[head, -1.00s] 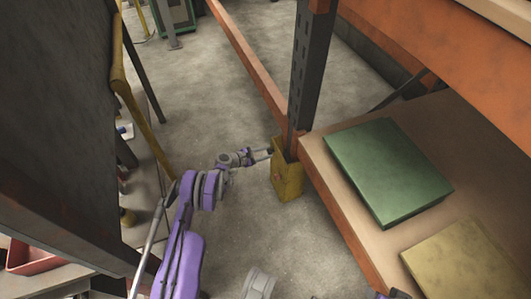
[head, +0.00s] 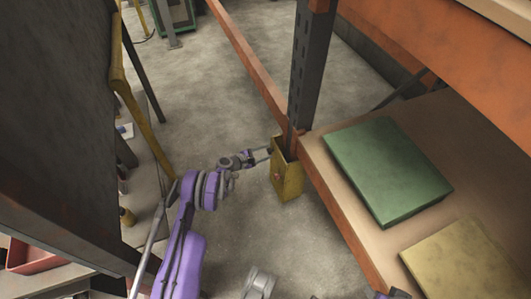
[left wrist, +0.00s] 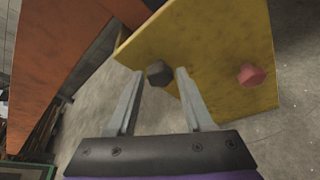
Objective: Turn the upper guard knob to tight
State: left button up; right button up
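The yellow guard (head: 288,181) stands at the foot of the dark rack upright. In the left wrist view its yellow face (left wrist: 215,50) carries a dark, faceted knob (left wrist: 158,73) and a red knob (left wrist: 251,76). The red knob (head: 277,177) shows low on the guard in the head view, so the dark one is the upper knob. My left gripper (head: 268,155) is at the guard's upper part. In the left wrist view its open fingers (left wrist: 158,76) have the dark knob between their tips, with gaps visible on both sides.
The rack's dark upright (head: 308,75) and orange beam (head: 250,70) rise beside the guard. A wooden shelf (head: 335,175) to the right holds a green box (head: 388,170) and a yellowish box (head: 462,262). Grey floor lies open left of the guard.

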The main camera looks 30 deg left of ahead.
pick_arm(q)
jog(key=shift+o, duration=0.9)
jog(key=p+v, duration=0.2)
jog(key=v, duration=0.8)
jog(key=shift+s+r+p, duration=0.15)
jog(key=shift+s+p, duration=0.15)
jog(key=shift+s, duration=0.05)
jog(key=shift+a, duration=0.1)
jog(key=w+d+f+n+b, duration=0.1)
jog(key=w, duration=0.2)
jog(key=w+d+f+n+g+h, duration=0.1)
jog(key=w+d, duration=0.1)
jog(key=w, duration=0.1)
jog(key=w+d+f+n+g+b, duration=0.1)
jog(key=w+n, duration=0.1)
jog(key=w, duration=0.1)
jog(key=shift+w+d+h+b, duration=0.3)
jog(key=shift+w+h, duration=0.1)
